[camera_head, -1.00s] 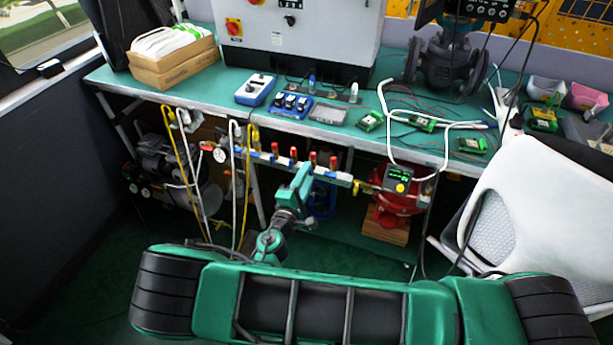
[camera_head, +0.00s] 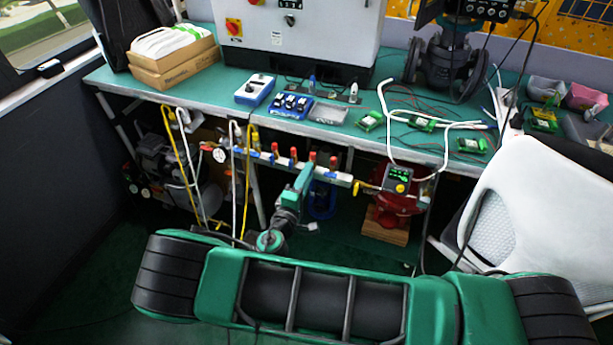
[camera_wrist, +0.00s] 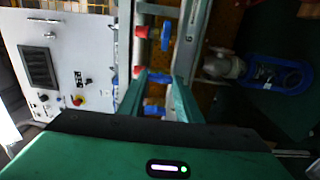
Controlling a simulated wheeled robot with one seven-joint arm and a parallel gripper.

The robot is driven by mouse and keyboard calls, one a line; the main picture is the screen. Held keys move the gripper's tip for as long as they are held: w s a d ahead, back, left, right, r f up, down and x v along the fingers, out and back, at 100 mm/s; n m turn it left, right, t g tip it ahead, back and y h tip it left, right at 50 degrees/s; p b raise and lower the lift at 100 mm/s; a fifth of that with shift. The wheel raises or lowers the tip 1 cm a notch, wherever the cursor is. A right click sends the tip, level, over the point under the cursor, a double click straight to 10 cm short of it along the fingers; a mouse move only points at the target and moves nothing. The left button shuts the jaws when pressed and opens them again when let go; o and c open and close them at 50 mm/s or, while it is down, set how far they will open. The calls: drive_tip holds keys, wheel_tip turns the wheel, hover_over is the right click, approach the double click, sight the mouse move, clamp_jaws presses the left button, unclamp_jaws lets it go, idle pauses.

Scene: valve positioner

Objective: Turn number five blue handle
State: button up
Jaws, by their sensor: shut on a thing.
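A pale valve manifold (camera_head: 265,157) with several red-topped fittings and blue handles runs under the front edge of the bench. My gripper (camera_head: 309,170) is at its right half, and its fingers are small and partly hidden there. In the wrist view my gripper (camera_wrist: 160,76) has its two green fingers on either side of a blue handle (camera_wrist: 158,78) and is shut on it. Another blue handle (camera_wrist: 166,36) is farther up the manifold, apart from the fingers. I cannot read any handle numbers.
The green bench (camera_head: 220,103) carries a white control cabinet, boxes and circuit boards. Yellow and white hoses (camera_head: 182,165) hang at the left. A red device with a green display (camera_head: 397,181) stands right of the manifold. A white chair (camera_head: 510,215) is at the right.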

drive_tip(key=o, duration=0.7)
drive_tip(key=shift+s+d+f, duration=0.1)
drive_tip(key=shift+f, duration=0.1)
drive_tip(key=shift+o, duration=0.3)
drive_tip(key=shift+r, duration=0.1)
drive_tip(key=v, duration=1)
drive_tip(key=shift+s, duration=0.3)
